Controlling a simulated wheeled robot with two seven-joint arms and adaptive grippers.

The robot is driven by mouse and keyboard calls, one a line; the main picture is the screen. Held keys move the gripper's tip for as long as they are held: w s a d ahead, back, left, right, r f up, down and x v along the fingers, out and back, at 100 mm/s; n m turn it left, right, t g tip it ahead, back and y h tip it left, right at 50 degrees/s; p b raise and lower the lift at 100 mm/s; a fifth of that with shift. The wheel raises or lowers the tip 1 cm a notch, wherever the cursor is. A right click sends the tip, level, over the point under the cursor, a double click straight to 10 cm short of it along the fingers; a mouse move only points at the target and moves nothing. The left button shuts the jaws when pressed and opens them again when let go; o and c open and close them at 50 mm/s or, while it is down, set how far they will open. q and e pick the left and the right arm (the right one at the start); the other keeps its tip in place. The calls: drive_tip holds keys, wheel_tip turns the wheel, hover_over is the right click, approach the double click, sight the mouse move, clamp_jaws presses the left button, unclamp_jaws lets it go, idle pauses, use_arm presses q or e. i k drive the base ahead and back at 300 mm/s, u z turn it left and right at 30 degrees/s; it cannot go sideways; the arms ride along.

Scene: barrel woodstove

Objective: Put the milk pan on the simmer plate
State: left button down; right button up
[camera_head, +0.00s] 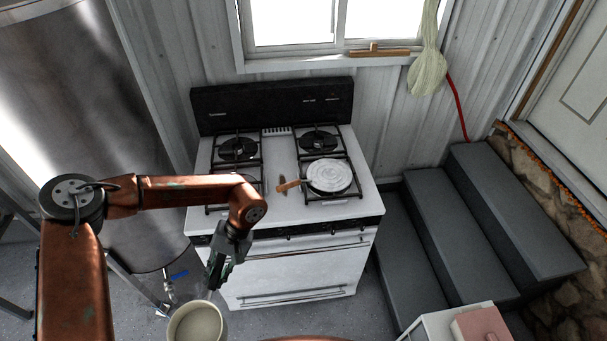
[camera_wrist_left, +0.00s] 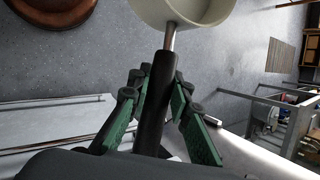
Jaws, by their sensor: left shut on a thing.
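The milk pan (camera_head: 196,322) is cream-coloured, at the bottom edge of the head view, partly cut off. It also shows at the top of the left wrist view (camera_wrist_left: 182,12). My left gripper (camera_head: 217,272) is shut on its dark handle (camera_wrist_left: 158,105), with the green fingers (camera_wrist_left: 160,103) on either side. The pan is held off the stove, in front and to the left of it. The simmer plate (camera_head: 329,176), a round grey disc with a wooden handle (camera_head: 290,185), lies on the front right burner. My right gripper is not in view.
The white stove (camera_head: 290,262) has black grates and a dark backguard (camera_head: 270,104). The back burners look bare; my left arm partly covers the front left one. Grey steps (camera_head: 455,235) stand to the right. A large metal tank (camera_head: 75,95) stands at left. A white surface with a pink item (camera_head: 482,325) is lower right.

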sight(326, 187)
drive_tip(key=u, duration=0.8)
drive_tip(key=i, duration=1)
drive_tip(key=z, duration=1.75)
